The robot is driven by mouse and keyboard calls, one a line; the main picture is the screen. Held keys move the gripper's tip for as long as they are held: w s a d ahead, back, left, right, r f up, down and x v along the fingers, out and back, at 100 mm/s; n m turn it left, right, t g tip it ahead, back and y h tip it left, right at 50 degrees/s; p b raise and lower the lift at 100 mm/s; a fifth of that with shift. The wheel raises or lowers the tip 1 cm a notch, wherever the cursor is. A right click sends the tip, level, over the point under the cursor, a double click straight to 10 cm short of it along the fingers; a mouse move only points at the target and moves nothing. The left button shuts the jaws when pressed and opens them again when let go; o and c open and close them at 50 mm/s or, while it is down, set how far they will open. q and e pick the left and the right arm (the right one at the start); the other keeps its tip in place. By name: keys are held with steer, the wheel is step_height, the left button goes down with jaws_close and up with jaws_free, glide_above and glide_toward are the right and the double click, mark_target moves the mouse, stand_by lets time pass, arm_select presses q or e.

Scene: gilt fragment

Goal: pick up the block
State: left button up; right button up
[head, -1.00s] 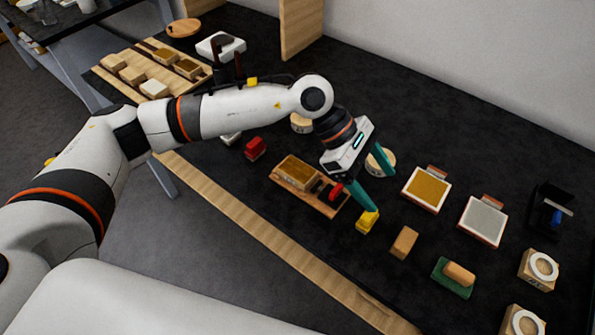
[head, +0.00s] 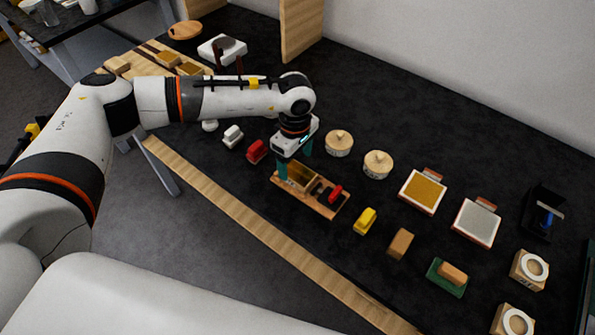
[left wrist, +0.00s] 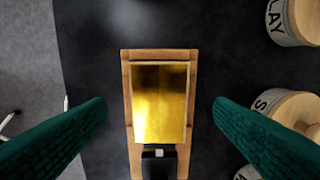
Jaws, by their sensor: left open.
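A block with a shiny gold top (left wrist: 160,100) lies in a wooden holder (left wrist: 128,150) in the left wrist view. In the head view the gold block (head: 302,177) is partly hidden by my left gripper (head: 296,164), and its wooden holder (head: 325,207) runs toward the lower right. My left gripper points down over the block. In the left wrist view its two green fingers (left wrist: 159,102) are open, one on each side of the holder, with a gap to the block on both sides. Nothing is held. My right gripper does not show.
A red-and-black piece (head: 335,192) sits at the holder's right end. A red block (head: 257,151) and a yellow block (head: 365,221) lie beside the holder. Two round lidded pots (head: 339,143) stand behind it. A wooden strip (head: 250,222) edges the table in front.

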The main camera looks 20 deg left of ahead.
mark_target(296, 171)
arm_select(q)
steer(key=shift+f+p, duration=0.5)
steer(key=shift+f, duration=1.4)
steer(key=c, duration=1.1)
steer(key=shift+r, duration=0.15)
